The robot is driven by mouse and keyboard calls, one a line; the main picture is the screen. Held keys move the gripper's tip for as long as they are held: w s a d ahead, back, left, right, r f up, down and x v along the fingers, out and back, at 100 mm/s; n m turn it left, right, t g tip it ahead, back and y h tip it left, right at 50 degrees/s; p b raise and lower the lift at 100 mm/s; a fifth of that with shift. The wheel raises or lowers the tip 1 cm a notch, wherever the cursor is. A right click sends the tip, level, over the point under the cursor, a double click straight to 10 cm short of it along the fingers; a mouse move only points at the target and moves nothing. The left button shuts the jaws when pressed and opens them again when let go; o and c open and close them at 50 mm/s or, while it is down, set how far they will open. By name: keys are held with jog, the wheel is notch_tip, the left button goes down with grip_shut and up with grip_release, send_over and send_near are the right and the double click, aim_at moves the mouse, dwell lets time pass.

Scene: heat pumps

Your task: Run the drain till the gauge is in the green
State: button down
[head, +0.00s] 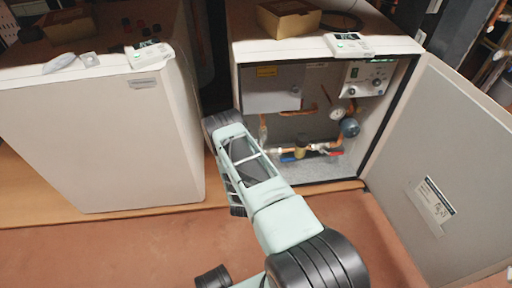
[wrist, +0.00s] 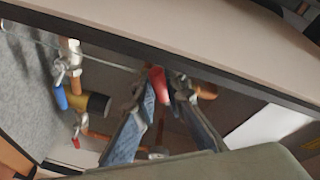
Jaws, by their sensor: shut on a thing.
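The open heat pump cabinet (head: 408,50) stands right of centre in the head view. Its round white gauge (head: 336,113) is on the pipework; the needle is too small to read. In the wrist view my gripper (wrist: 164,92) has both fingers closed around a red handle (wrist: 157,80) on a valve by the pipes. In the head view the gripper is hidden behind my arm. The blue one also shows in the wrist view (wrist: 60,98). Which valve is the drain cannot be told.
The cabinet door (head: 432,165) hangs open to the right. A closed white unit (head: 100,140) stands to the left. A cardboard box (head: 289,18) and a small device with a green light (head: 348,45) lie on the cabinet top. A brass cylinder (head: 300,148) sits between the valves.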

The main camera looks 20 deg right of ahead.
jog(key=shift+w+a+r+m+y+p, duration=0.15)
jog(key=shift+r+m+y+p, duration=0.15)
jog(key=shift+r+m+p, duration=0.55)
jog(key=shift+a+r+m+g+y+p, duration=0.15)
jog(key=shift+m+y+p, duration=0.1)
jog(key=shift+m+p, duration=0.25)
jog(key=shift+d+r+m+g+y+p, duration=0.1)
jog(key=shift+m+g+y+p, duration=0.2)
jog(key=shift+m, duration=0.45)
jog(key=shift+a+r+m+g+y+p, duration=0.1)
jog(key=shift+r+m+y+p, duration=0.05)
jog(key=shift+m+p, duration=0.4)
jog(key=c, duration=2)
grip_release()
jog(key=shift+o, duration=0.2)
jog(key=v, duration=1.2)
jog(key=shift+f, duration=0.1)
